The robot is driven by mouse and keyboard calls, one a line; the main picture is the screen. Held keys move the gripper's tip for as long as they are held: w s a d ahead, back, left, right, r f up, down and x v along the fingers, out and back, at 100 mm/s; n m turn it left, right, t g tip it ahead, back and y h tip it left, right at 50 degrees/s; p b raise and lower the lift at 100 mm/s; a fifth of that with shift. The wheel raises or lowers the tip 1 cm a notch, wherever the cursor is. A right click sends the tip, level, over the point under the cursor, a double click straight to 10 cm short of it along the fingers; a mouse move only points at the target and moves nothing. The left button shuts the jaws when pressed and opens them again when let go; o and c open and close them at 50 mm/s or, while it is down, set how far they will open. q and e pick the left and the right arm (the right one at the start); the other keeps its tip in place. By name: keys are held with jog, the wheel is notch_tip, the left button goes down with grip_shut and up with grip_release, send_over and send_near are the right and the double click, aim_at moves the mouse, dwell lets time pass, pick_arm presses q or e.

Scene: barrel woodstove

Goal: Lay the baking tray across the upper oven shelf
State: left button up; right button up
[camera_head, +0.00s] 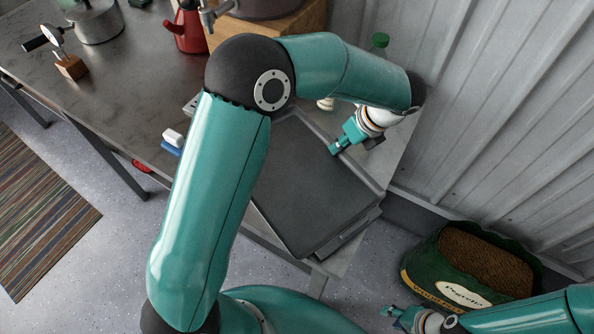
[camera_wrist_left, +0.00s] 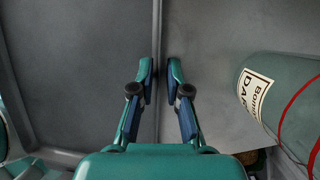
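The baking tray (camera_head: 310,185) is a dark, flat rectangle with a raised rim, lying on the grey metal table; my left arm covers part of its left side. My left gripper (camera_head: 338,147) is at the tray's far right edge. In the left wrist view, the tray (camera_wrist_left: 75,70) fills the left side, and its rim runs between the two fingertips of the left gripper (camera_wrist_left: 159,75). The fingers are narrowly parted, with a small gap beside the rim. My right gripper (camera_head: 390,312) is low at the right, away from the tray; its finger opening is unclear. No oven shelf shows.
A green labelled cylinder (camera_wrist_left: 285,100) stands close to the left gripper's right. A corrugated wall (camera_head: 490,110) rises behind the table (camera_head: 110,85). A red kettle (camera_head: 188,30) and a steel pot (camera_head: 95,20) stand at the back. A green sack (camera_head: 430,265) sits on the floor.

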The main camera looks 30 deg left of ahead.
pick_arm(q)
jog(key=shift+c, duration=0.4)
grip_shut()
jog(key=shift+r, duration=0.2)
